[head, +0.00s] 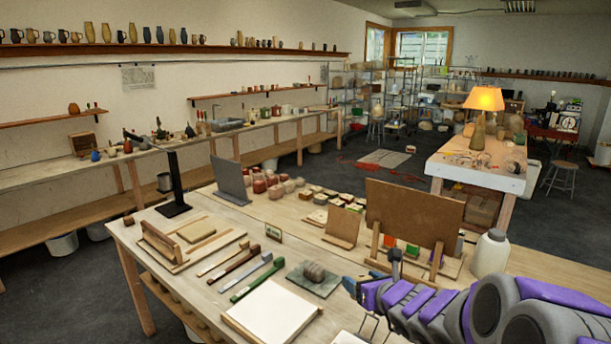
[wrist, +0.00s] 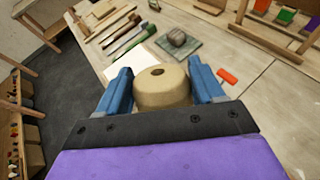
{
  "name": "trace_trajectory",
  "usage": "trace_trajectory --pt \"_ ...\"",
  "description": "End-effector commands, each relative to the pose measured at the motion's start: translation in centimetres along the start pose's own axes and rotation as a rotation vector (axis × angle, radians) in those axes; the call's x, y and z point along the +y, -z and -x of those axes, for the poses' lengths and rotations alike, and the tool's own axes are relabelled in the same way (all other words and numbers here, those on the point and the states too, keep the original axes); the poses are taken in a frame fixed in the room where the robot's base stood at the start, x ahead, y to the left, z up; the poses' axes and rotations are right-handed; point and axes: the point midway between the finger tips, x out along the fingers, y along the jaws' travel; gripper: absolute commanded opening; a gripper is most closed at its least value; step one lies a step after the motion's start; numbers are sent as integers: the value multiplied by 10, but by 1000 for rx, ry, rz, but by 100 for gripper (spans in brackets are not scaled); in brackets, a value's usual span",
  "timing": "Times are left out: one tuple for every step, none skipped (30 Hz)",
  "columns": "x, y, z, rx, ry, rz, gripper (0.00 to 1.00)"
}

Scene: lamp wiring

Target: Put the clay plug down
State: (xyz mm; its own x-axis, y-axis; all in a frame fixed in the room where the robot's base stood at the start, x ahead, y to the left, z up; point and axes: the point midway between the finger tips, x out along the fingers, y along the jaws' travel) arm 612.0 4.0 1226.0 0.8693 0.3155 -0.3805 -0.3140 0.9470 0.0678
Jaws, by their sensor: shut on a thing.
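The clay plug (wrist: 162,88) is a tan, round, thick piece with a dark hole in its top. It shows in the wrist view between the two blue fingers of my gripper (wrist: 160,90), which is shut on it. The plug is above the wooden worktable (wrist: 262,105); its underside is hidden, so I cannot tell whether it touches anything. In the head view my purple and grey arm fills the lower right, and I cannot make out the plug there.
A white slab (head: 271,312) lies at the table's front, with several long tools (head: 232,264) behind it. A grey lump (head: 314,271) rests on a green board. An orange-red block (wrist: 228,76) lies right of the plug. Bare tabletop shows at right. A white jug (head: 490,255) stands near my arm.

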Motion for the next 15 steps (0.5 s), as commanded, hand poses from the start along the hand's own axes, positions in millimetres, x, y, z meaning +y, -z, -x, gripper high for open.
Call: trace_trajectory --pt "0 -6 2 -2 16 -5 26" --pt "0 -8 3 -2 24 -9 26" --pt "-1 -10 4 -2 32 -15 26" --pt "-1 -11 5 -3 37 -17 26" --pt "-1 -12 5 -3 40 -18 26" --pt "-1 -13 6 -3 43 -20 26" --pt "-1 -13 6 -3 45 -22 26" --pt "-1 -14 6 -3 45 -22 26" --pt "-2 -13 6 -3 46 -23 26" --pt "-3 -12 6 -2 46 -23 26" --pt "-4 -9 6 -1 46 -23 26" --pt "-7 -4 5 1 47 -24 26" --pt "-11 1 4 2 47 -25 26" --pt "-14 7 3 3 46 -25 26" --pt "-21 16 2 2 44 -25 26"
